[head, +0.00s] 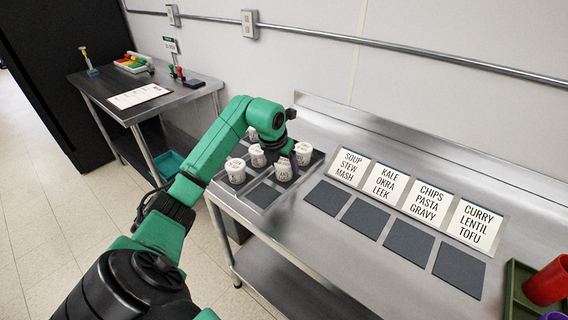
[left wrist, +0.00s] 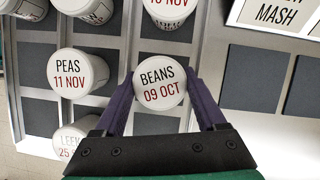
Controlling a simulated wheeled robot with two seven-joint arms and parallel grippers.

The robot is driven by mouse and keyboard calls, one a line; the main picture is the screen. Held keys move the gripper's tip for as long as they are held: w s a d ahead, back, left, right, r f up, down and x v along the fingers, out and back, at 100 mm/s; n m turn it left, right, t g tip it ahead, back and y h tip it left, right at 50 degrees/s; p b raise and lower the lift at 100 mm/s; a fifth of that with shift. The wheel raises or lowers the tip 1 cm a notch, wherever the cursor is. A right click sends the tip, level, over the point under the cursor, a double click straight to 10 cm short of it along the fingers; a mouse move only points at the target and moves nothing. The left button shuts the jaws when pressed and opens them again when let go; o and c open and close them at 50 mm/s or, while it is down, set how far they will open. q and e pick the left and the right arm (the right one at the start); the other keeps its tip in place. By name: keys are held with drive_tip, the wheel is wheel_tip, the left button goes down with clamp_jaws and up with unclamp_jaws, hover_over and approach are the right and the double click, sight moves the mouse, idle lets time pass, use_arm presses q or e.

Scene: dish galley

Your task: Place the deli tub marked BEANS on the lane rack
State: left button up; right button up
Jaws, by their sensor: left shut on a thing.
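The BEANS tub (left wrist: 160,83) is a white round tub with "BEANS 09 OCT" on its lid. My left gripper (left wrist: 160,98) is shut on it, one purple finger on each side. In the head view the held tub (head: 284,173) is under my left gripper (head: 285,158), over the grey rack (head: 262,209) with dark square cells, at the table's left end. I cannot tell whether its base touches the rack. A tub marked PEAS 11 NOV (left wrist: 77,72) stands to its left in the wrist view. My right gripper is not in view.
Other white tubs stand close by, one behind (head: 303,152) and one at front left (head: 235,170). Dark pads (head: 367,218) with word cards run to the right. A green tray (head: 515,300) with a red cup (head: 548,282) is at far right. A side table (head: 190,92) stands left.

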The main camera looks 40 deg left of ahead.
use_arm(q)
drive_tip(key=shift+f, duration=0.1)
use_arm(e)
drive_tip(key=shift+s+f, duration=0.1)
use_arm(q)
drive_tip(key=o, duration=1)
drive_tip(key=shift+f, duration=0.1)
drive_tip(key=o, duration=0.4)
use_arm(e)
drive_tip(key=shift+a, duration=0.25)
use_arm(q)
drive_tip(key=shift+r, duration=0.3)
drive_tip(key=shift+s+r, duration=0.1)
drive_tip(key=shift+r, duration=0.25)
drive_tip(key=b+v, duration=0.1)
drive_tip(key=v, duration=1)
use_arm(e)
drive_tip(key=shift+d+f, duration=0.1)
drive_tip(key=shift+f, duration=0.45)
use_arm(q)
drive_tip(key=shift+s+r, duration=0.1)
drive_tip(key=shift+r, duration=0.05)
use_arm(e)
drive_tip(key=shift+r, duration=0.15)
